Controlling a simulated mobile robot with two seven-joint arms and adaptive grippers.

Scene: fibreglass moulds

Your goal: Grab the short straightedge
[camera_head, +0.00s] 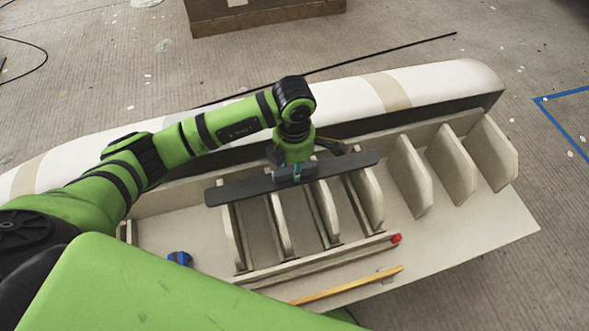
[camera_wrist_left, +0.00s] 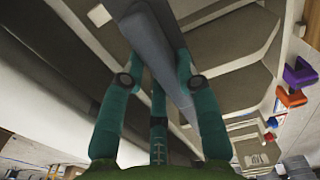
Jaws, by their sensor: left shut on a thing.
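The short straightedge (camera_head: 238,190) is a flat dark grey bar. It lies slantwise across the head view, above the upright ribs of the mould. My left gripper (camera_head: 293,171) is shut on it near its middle, and both ends stick out to the sides. In the left wrist view, the teal fingers (camera_wrist_left: 158,75) of this gripper close around the grey bar (camera_wrist_left: 148,35). I cannot tell whether the bar touches the ribs below. My right gripper is not in view.
A yellow strip (camera_head: 345,286), a red-tipped piece (camera_head: 396,238) and a blue object (camera_head: 180,258) lie near the front. A thin black rod (camera_head: 385,53) is beyond the mould.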

